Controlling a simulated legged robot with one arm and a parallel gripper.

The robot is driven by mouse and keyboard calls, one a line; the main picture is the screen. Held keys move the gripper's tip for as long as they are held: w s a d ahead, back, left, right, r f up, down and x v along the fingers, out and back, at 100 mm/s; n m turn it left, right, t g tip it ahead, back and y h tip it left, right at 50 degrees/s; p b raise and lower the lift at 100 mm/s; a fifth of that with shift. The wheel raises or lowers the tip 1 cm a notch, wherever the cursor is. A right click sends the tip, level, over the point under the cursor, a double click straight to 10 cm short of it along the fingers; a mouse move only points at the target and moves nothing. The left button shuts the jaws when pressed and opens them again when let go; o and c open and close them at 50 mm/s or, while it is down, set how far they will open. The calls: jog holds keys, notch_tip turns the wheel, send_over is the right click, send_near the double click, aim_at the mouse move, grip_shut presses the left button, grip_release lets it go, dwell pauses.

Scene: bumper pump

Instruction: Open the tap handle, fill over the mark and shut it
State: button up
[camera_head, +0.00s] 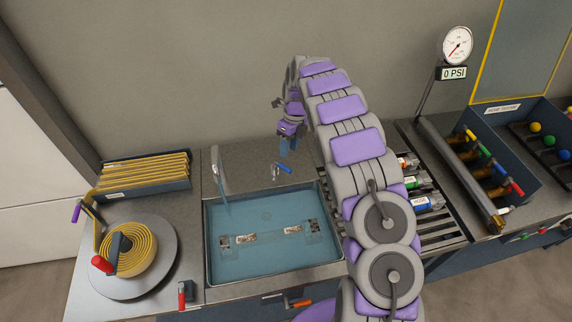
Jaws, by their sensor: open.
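The blue tap handle (285,168) is small and stands on the counter behind the sink's back edge. A curved metal spout (216,162) stands to its left and bends over the sink's back left corner. The sink (209,262) looks blue inside, and a see-through object with pale labels (246,238) lies in it.
A turntable with a coiled yellow hose (138,254) is at left, below a rack of yellow strips (150,170). Right of my arm are a slatted rack with labelled nozzles (430,203), a grey tube (455,170) and a gauge (457,46) reading 0 PSI.

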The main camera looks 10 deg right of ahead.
aim_at(286, 167)
jog(key=f, duration=0.5)
jog(key=s+a+f, duration=0.1)
jog(key=f, duration=0.1)
jog(key=shift+a+f+b, duration=0.1)
jog(key=shift+f+b, duration=0.15)
jog(key=shift+b, duration=0.15)
grip_shut()
